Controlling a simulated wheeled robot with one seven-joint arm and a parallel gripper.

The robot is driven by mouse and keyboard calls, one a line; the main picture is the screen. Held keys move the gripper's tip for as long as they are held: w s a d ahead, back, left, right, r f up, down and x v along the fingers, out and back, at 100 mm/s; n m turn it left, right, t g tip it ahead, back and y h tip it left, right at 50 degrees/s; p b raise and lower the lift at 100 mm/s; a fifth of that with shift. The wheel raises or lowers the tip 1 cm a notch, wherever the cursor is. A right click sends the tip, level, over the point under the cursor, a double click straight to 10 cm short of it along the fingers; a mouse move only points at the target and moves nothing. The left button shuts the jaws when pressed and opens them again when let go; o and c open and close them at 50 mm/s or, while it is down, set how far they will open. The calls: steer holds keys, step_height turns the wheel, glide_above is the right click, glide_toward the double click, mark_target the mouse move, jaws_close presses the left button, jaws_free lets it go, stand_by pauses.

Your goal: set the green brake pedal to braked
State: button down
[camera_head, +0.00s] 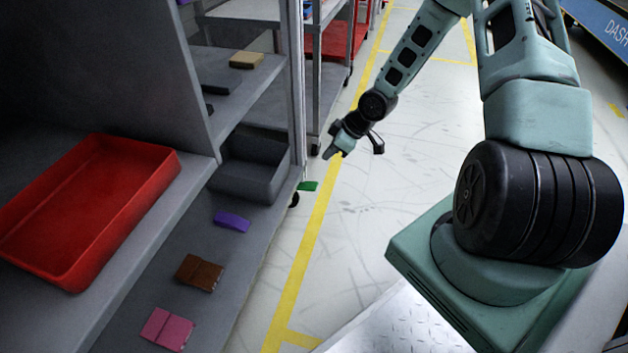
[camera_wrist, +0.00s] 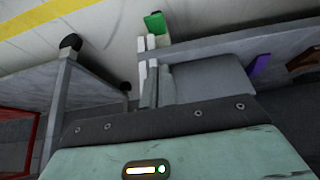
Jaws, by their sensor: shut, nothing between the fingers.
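The green brake pedal (camera_head: 308,186) is a small flat green piece low beside the shelf unit's far end, near the yellow floor line. It also shows at the top of the wrist view (camera_wrist: 155,24), beyond my fingers. I cannot tell its setting. My gripper (camera_head: 333,153) is shut and empty. In the head view it appears above and to the right of the pedal, with a visible gap. In the wrist view its fingers (camera_wrist: 157,76) point up the picture toward the pedal.
A red tray (camera_head: 90,210) sits on the left shelf. A grey bin (camera_head: 250,165), a purple piece (camera_head: 232,222), a brown piece (camera_head: 199,272) and a pink piece (camera_head: 168,328) are lower down. Shelf posts stand close to the pedal.

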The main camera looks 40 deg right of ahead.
steer(key=shift+f, duration=0.1)
steer(key=b, duration=0.9)
glide_toward(314, 186)
steer(key=w+a+f, duration=0.1)
steer(key=w+f, duration=0.1)
steer(key=w+a+f, duration=0.1)
steer(key=w+a, duration=0.1)
steer(key=shift+a+f, duration=0.2)
steer(key=shift+f, duration=0.15)
steer(key=shift+s+d+f+b, duration=0.15)
steer(key=shift+s+f+b, duration=0.05)
steer(key=shift+f+b, duration=0.8)
steer(key=shift+r, duration=0.1)
steer(key=shift+s+d+f+t+y+p, duration=0.25)
steer(key=shift+s+t+y+p, duration=0.2)
steer(key=shift+p, duration=0.3)
steer(key=shift+s+d+f+t+y+p, duration=0.15)
steer(key=shift+f+t+y+p, duration=0.4)
steer(key=shift+t+p, duration=0.3)
steer(key=shift+d+f+p, duration=0.1)
steer(key=shift+f+p, duration=0.25)
steer(key=shift+f, duration=0.15)
